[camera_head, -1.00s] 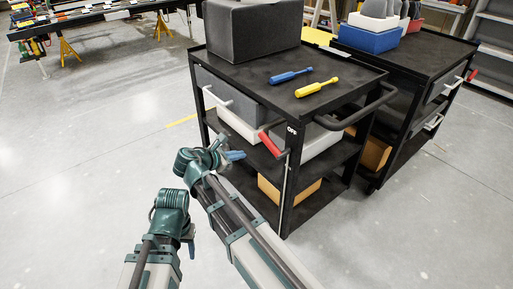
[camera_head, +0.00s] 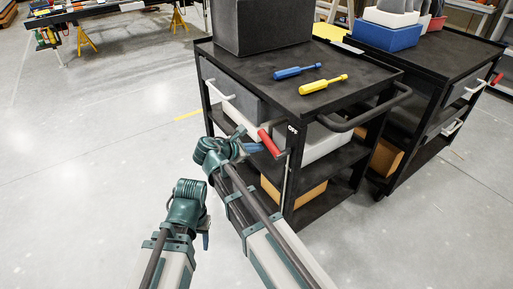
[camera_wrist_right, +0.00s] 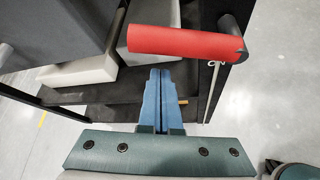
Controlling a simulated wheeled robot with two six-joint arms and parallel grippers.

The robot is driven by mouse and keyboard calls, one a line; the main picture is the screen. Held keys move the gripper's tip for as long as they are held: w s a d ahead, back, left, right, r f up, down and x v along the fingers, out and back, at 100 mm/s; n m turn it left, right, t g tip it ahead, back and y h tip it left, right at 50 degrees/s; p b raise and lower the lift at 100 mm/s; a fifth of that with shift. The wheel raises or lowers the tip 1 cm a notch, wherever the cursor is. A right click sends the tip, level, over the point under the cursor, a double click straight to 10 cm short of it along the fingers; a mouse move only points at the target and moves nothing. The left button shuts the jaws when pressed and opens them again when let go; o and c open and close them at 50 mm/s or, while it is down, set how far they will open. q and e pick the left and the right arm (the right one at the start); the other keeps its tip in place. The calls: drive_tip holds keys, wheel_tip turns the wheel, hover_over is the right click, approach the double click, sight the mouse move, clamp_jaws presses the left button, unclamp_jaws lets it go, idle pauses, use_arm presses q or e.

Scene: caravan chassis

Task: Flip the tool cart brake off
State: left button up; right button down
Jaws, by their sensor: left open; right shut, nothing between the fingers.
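The tool cart (camera_head: 360,85) is black and stands at the centre right. Its brake lever has a red grip (camera_head: 270,143) at the near corner post, beside a white "OFF" label (camera_head: 293,130). In the right wrist view the red grip (camera_wrist_right: 180,42) lies crosswise just beyond the fingertips. My right gripper (camera_head: 256,147) has blue fingers, shut and empty, close to the grip; the wrist view shows the shut fingers (camera_wrist_right: 160,75) pointing at it. I cannot tell whether they touch. My left gripper (camera_head: 206,241) is low, left of the cart, mostly hidden behind its wrist, and holds nothing visible.
A blue screwdriver (camera_head: 297,71) and a yellow screwdriver (camera_head: 323,84) lie on the cart top by a dark grey box (camera_head: 262,25). A white drawer handle (camera_head: 220,90) sticks out at the left. A second cart (camera_head: 440,55) stands close behind. Floor at the left is clear.

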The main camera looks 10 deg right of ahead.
sight(264, 138)
use_arm(q)
drive_tip(key=shift+w+d+r+p, duration=0.1)
drive_tip(key=shift+d+r+p, duration=0.15)
drive_tip(key=shift+r, duration=0.2)
drive_tip(key=shift+d+r+p, duration=0.1)
drive_tip(key=shift+r+p, duration=0.15)
drive_tip(key=shift+r, duration=0.15)
use_arm(e)
drive_tip(key=shift+s+d+r, duration=0.1)
drive_tip(key=shift+d+r, duration=0.1)
drive_tip(key=shift+r, duration=0.25)
drive_tip(key=shift+s+d+r, duration=0.1)
drive_tip(key=shift+d+r, duration=0.05)
drive_tip(key=shift+r, duration=0.25)
use_arm(q)
drive_tip(key=shift+r, duration=0.1)
use_arm(e)
drive_tip(key=shift+r+t, duration=0.25)
drive_tip(key=shift+t, duration=0.05)
